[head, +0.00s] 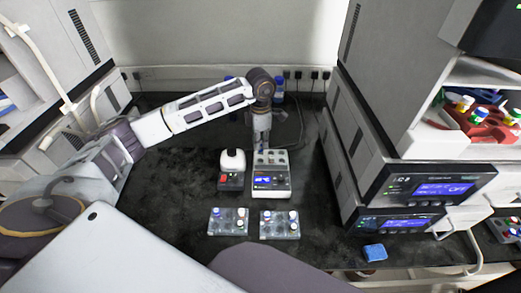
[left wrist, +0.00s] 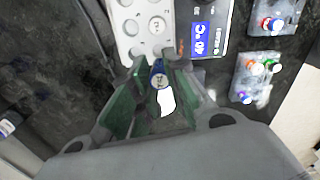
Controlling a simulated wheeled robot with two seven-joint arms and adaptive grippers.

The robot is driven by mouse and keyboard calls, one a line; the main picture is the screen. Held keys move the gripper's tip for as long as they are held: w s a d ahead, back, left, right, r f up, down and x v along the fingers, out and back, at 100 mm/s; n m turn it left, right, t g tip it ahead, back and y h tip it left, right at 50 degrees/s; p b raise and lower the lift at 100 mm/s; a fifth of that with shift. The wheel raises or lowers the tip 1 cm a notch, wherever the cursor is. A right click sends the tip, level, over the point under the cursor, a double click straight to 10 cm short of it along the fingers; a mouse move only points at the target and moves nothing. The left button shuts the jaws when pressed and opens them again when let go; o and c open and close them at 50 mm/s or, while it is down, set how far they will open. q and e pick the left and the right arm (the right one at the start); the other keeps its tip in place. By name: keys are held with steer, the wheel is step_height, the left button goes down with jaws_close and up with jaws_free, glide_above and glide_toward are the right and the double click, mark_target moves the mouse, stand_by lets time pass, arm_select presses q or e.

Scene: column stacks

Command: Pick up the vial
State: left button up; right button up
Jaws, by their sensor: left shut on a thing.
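My left gripper (head: 260,140) points down at the back of the white heating block (head: 286,187). In the left wrist view the gripper's green-padded fingers (left wrist: 155,92) are shut on a blue-capped vial (left wrist: 158,74). The vial is beside the near edge of the block's numbered well plate (left wrist: 130,32) in that view; I cannot tell whether it is clear of any support. In the head view I cannot make out the vial at the fingertips. My right gripper is not in view.
A small device with a white top (head: 232,160) stands left of the block. Two clear racks (head: 215,228) (head: 266,232) with capped vials stand in front. Instruments with blue displays (head: 440,189) line the right side. A blue sponge-like block (head: 375,252) lies at the front right. The dark bench at left is clear.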

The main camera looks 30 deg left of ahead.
arm_select(q)
steer(key=shift+r, duration=1.25)
